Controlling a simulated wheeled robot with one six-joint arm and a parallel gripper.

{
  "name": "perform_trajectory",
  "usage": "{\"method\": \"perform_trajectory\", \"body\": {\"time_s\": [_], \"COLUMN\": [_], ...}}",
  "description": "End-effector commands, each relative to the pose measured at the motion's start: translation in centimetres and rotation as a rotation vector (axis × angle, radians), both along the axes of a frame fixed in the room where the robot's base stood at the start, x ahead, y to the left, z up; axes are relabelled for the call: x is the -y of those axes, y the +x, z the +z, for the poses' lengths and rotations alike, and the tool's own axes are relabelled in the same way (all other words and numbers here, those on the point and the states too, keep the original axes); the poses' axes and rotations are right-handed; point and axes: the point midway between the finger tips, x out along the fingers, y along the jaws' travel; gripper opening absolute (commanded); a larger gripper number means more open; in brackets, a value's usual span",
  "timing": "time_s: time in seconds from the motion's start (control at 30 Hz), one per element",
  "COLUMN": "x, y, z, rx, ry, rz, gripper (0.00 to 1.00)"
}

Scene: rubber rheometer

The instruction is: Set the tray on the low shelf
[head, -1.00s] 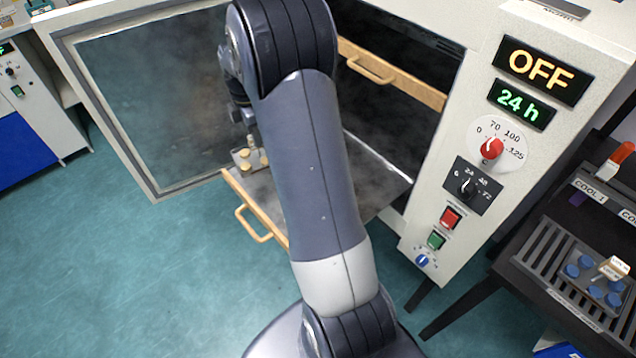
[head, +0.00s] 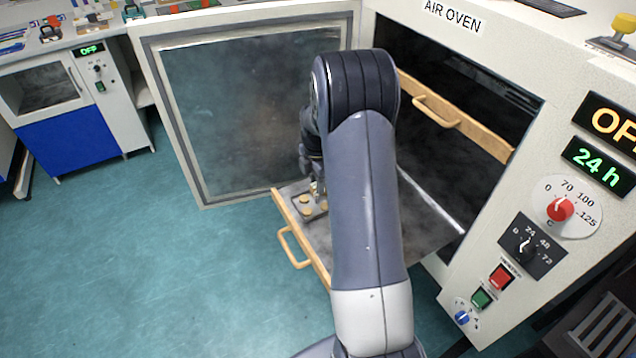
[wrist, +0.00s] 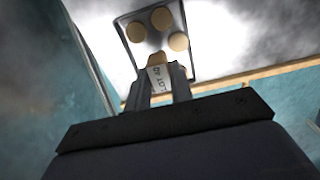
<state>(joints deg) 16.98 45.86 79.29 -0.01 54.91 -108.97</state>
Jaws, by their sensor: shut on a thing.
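My gripper (head: 318,186) is shut on the upright tag of a small grey tray (head: 322,206) with round tan discs. In the wrist view the gripper (wrist: 160,82) holds the tag (wrist: 159,78), lettered LOT, and the tray (wrist: 184,64) lies beyond it. The low shelf (head: 425,222) is pulled out of the air oven and has a wooden front with a handle. The tray is over the shelf's left front corner, close to the wooden front. I cannot tell whether it touches the shelf. My arm hides the shelf's middle.
The oven door (head: 250,105) stands open at the left. A second wooden-fronted shelf (head: 440,112) sits higher inside the oven. The control panel (head: 530,250) is at the right, showing 24 h. The floor at the left is clear.

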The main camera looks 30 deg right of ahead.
Motion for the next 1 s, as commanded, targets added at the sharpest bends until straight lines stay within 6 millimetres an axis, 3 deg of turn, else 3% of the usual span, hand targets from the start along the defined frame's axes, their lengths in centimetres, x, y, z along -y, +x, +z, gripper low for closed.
{"method": "perform_trajectory", "body": {"time_s": [0.37, 0.4, 0.63, 1.0], "x": [0.01, 0.0, 0.0, 0.02], "y": [0.03, 0.02, 0.01, 0.06], "z": [-0.74, -0.72, -0.66, 0.15], "rx": [0.001, 0.001, 0.001, 0.003], "ry": [0.0, 0.0, 0.0, -0.001], "rz": [0.0, 0.0, 0.0, -0.001], "gripper": [0.0, 0.23, 0.42, 0.43]}}
